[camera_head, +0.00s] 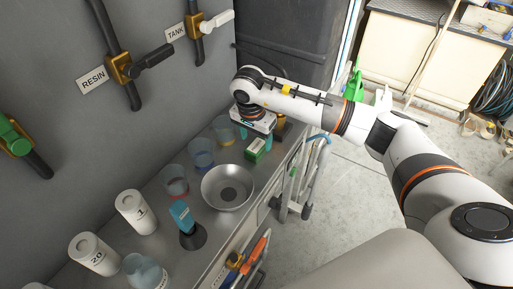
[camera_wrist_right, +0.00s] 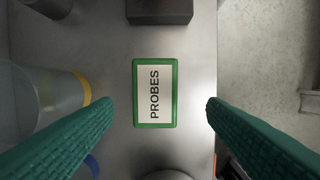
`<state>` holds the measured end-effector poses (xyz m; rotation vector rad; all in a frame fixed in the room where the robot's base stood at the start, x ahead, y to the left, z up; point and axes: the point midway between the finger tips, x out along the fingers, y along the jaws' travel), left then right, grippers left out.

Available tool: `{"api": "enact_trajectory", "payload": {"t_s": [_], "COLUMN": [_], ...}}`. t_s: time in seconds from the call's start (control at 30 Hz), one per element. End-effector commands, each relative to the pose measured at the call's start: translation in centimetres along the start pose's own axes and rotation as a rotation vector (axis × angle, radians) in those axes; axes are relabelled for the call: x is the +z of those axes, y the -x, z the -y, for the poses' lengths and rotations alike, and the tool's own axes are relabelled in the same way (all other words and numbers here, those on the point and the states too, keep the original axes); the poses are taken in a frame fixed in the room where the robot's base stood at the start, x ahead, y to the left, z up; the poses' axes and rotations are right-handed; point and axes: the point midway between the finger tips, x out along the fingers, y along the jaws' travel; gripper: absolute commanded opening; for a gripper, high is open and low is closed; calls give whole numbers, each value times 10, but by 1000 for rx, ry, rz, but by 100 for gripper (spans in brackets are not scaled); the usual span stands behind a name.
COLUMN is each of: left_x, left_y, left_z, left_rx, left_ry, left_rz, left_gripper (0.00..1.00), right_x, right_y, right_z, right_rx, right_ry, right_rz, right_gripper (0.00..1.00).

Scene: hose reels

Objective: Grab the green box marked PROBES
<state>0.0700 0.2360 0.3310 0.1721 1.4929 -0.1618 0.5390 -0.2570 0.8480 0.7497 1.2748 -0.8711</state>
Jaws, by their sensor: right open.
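The green box marked PROBES (camera_head: 255,148) lies on the metal counter, below my right gripper in the head view. In the right wrist view the box (camera_wrist_right: 155,93) lies flat with its white label facing up, centred between the two green fingers. My right gripper (camera_wrist_right: 159,103) is open, with a gap on both sides of the box. It does not appear to touch the box. In the head view the right gripper (camera_head: 256,134) is partly hidden by its own wrist. My left gripper is not in view.
Clear cups (camera_head: 202,153) and a metal bowl (camera_head: 228,187) stand near the box. A dark block (camera_wrist_right: 160,10) sits beyond it in the wrist view. White canisters (camera_head: 136,212) and a blue item on a black stand (camera_head: 184,222) are nearer. The counter edge is close on the right.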

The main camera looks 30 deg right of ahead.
Motion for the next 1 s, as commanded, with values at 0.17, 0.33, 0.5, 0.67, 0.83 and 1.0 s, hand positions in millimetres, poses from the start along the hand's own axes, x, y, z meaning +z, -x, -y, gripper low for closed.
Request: {"api": "enact_trajectory", "payload": {"t_s": [0.17, 0.33, 0.5, 0.67, 0.83, 1.0], "left_x": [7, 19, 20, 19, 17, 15], "left_y": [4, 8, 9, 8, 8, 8], "left_z": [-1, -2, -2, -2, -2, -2], "left_rx": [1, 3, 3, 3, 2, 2], "left_ry": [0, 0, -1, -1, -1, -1], "left_rz": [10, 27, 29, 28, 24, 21], "left_gripper": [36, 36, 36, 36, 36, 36], "right_x": [1, 3, 4, 4, 4, 4], "right_y": [-15, -42, -54, -55, -55, -54], "right_z": [-1, -3, -4, -4, -4, -4], "right_rx": [-3, -4, -1, 0, 0, 0], "right_ry": [-2, -1, -1, 0, 0, -1], "right_rz": [-2, -3, -1, 0, 0, 0], "right_gripper": [66, 66, 66, 66, 47, 19]}}
